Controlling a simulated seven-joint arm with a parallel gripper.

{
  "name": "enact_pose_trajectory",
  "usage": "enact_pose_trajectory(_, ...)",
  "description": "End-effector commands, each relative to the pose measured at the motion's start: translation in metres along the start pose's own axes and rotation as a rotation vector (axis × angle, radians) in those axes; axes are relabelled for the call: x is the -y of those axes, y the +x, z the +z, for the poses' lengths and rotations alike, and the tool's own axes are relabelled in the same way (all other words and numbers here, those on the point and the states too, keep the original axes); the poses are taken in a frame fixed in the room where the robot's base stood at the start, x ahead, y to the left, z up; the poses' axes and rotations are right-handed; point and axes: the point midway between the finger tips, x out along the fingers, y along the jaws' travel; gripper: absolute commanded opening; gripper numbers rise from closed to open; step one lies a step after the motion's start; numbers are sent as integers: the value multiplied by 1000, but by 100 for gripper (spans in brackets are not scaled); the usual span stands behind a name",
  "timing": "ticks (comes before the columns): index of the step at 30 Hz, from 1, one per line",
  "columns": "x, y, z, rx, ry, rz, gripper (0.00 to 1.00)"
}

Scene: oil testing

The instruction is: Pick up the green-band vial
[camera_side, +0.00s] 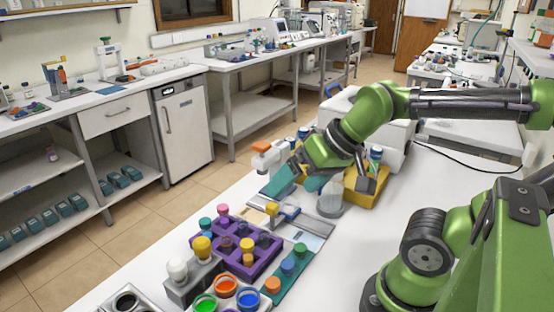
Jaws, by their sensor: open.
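My gripper (331,172) hangs over the middle of the white bench, with its fingers spread apart and nothing visible between them. A clear glass container (330,201) stands just below it. Several small vials with coloured tops stand in a purple rack (262,264) at the front left, apart from my gripper. A green-topped vial (206,223) is at the rack's left side, and another green top (300,249) is on the teal strip to the right. I cannot tell which vial has the green band.
A yellow holder (372,190) stands close on the right of my gripper. A grey block (195,283) with white and yellow-topped pieces and several colour-filled cups (226,286) are at the front. The bench right of the teal strip (293,277) is clear.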

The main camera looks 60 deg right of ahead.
Motion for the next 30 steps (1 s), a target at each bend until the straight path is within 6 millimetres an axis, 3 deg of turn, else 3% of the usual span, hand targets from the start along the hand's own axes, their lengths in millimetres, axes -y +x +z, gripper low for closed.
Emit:
enact_pose_trajectory(1, 1, -4, 0, -15, -1, -5, 91)
enact_pose_trajectory(7, 1, -7, -2, -26, -1, -9, 60)
enact_pose_trajectory(17, 1, -3, 0, -8, 0, -4, 59)
enact_pose_trajectory(23, 2, 23, -14, 116, -24, 55, 59)
enact_pose_trajectory(30, 0, 67, -50, 374, -226, 178, 59)
